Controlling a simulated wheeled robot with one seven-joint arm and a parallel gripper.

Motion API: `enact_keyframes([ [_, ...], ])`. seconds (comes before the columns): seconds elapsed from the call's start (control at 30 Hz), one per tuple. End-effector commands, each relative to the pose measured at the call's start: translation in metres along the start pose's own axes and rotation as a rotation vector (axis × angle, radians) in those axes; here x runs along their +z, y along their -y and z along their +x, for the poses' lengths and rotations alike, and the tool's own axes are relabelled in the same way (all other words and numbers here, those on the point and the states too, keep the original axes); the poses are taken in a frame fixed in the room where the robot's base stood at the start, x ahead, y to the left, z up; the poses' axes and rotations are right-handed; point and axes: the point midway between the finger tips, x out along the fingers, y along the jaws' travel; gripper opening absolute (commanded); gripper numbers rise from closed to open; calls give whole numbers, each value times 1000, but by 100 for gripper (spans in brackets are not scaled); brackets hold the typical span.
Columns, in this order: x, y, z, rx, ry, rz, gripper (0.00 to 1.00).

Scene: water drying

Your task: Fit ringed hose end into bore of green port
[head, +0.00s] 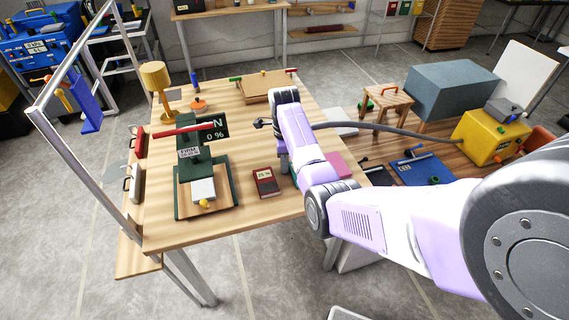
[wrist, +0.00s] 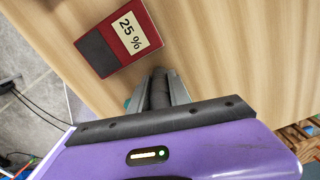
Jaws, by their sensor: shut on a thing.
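A dark hose (head: 385,130) runs from the yellow box at the right to behind my arm. A dark end piece (head: 262,123) shows just left of my arm; I cannot make out its rings. My gripper (head: 284,165) points down over the table, and its fingertips are hard to see there. In the wrist view my gripper (wrist: 163,88) is shut on a dark round piece (wrist: 160,90), which looks like the hose. A small teal-green part (wrist: 128,103) shows beside the fingers, mostly hidden; I cannot tell whether it is the green port. No bore is visible.
A red meter reading 25 % (head: 266,182) lies left of my gripper; it also shows in the wrist view (wrist: 118,39). A dark green stand (head: 182,172) with a red bar and a 0 % display stands further left. A pink block (head: 337,165) lies right. The yellow box (head: 488,134) is far right.

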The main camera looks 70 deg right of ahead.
Motion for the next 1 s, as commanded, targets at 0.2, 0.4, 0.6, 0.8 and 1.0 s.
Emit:
enact_keyframes([
  [0.2,1,1,-10,-3,1,-1,0],
  [0.4,1,1,-38,-5,2,0,0],
  [0.6,1,2,-80,-6,3,0,0],
  [0.8,1,0,-130,-1,1,0,0],
  [1.0,3,1,-161,-3,4,-2,0],
])
